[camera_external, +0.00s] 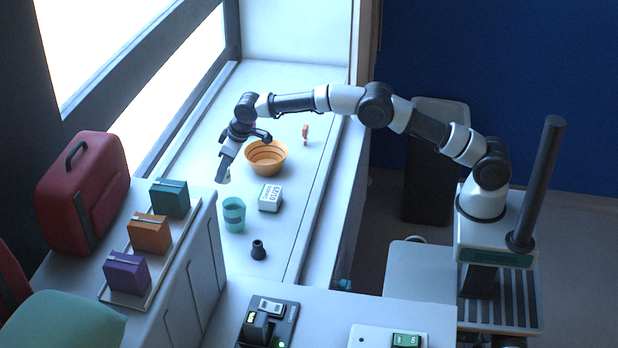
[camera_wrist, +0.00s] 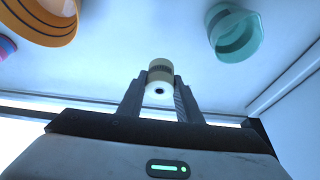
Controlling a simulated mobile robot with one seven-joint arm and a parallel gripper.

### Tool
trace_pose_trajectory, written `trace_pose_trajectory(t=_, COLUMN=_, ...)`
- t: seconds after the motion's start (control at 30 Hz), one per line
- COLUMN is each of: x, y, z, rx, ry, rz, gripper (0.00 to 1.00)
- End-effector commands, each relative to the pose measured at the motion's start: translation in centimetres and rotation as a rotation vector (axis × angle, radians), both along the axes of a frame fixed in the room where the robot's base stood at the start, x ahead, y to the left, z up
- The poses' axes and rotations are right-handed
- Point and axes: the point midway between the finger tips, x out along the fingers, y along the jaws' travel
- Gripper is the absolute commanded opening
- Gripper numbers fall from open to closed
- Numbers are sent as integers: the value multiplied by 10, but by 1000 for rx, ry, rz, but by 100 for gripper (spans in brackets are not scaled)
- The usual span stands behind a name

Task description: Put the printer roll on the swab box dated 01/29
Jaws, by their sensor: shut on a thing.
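The printer roll (camera_wrist: 160,67) is a small cream cylinder with a dark band and a dark core hole. My gripper (camera_wrist: 160,84) is shut on it, one finger on each side. In the external view my gripper (camera_external: 224,170) points down over the counter near the window side, with the pale roll (camera_external: 225,179) at its tip, left of the orange bowl. A small white and green box (camera_external: 270,197) with printing lies on the counter to the right of the gripper, apart from it. Its printing is too small to read surely. It does not show in the wrist view.
A teal cup (camera_external: 234,215) stands just below the gripper in the picture. An orange bowl (camera_external: 266,158), a small red item (camera_external: 305,133) and a dark piece (camera_external: 258,249) stand nearby. Teal, orange (camera_external: 150,234) and purple boxes sit on a tray beside a red case (camera_external: 84,192).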

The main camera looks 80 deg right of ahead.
Motion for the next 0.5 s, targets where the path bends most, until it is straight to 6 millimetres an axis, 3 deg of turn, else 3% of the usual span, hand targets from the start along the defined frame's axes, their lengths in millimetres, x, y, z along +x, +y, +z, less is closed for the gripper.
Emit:
trace_pose_trajectory(t=0.17, x=-18, y=-3, z=25, rx=-4, ry=-1, rz=-32, gripper=9)
trace_pose_trajectory(t=0.5, x=-105, y=-16, z=58, rx=-5, ry=-2, rz=-149, gripper=9)
